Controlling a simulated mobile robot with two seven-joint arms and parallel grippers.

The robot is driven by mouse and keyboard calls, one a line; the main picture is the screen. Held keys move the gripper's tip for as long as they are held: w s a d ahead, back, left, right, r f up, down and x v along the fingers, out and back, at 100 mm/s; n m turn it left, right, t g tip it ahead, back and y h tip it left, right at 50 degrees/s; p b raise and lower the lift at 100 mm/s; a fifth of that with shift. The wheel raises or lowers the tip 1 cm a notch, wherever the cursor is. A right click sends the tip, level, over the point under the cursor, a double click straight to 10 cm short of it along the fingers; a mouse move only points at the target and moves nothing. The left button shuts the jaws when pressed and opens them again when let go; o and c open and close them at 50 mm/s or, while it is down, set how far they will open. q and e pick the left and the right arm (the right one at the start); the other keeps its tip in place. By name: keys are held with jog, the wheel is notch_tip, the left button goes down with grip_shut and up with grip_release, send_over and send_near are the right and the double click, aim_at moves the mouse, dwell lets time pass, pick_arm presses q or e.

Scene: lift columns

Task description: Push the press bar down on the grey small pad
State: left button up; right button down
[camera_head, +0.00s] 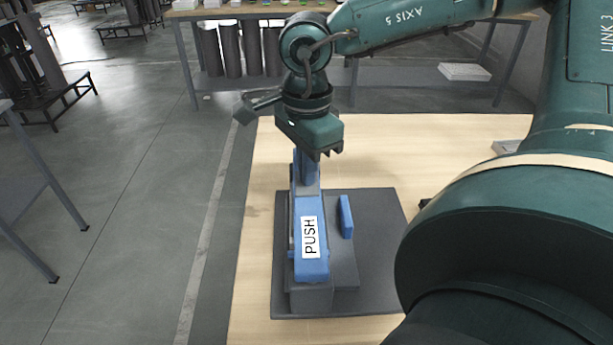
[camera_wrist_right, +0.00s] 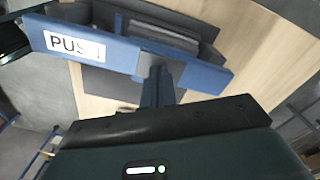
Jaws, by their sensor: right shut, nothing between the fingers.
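The press bar (camera_head: 312,268) is a long blue bar with a white PUSH label, standing over a dark grey base in the head view. It also shows in the right wrist view (camera_wrist_right: 110,52), crossing the upper part with the label at left. A smaller grey pad (camera_head: 345,268) lies beside and partly under the bar, on a larger dark plate (camera_head: 385,285). My right gripper (camera_head: 322,155) is shut and empty, at the bar's far end in the picture and partly covering it. I cannot tell whether it touches. My left gripper is out of view.
A small blue upright piece (camera_head: 346,217) stands right of the bar. The light wooden table (camera_head: 258,235) is clear left of the plate. My right arm covers much of the table's right side. A workbench (camera_head: 185,14) stands behind, beyond open floor.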

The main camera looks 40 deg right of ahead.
jog(key=shift+f+b, duration=0.3)
jog(key=shift+b, duration=0.5)
dwell(1.0)
jog(key=shift+r, duration=0.1)
dwell(0.6)
notch_tip(320, 180, up, 8)
jog(key=p, duration=0.5)
jog(key=shift+r, duration=0.25)
dwell(0.7)
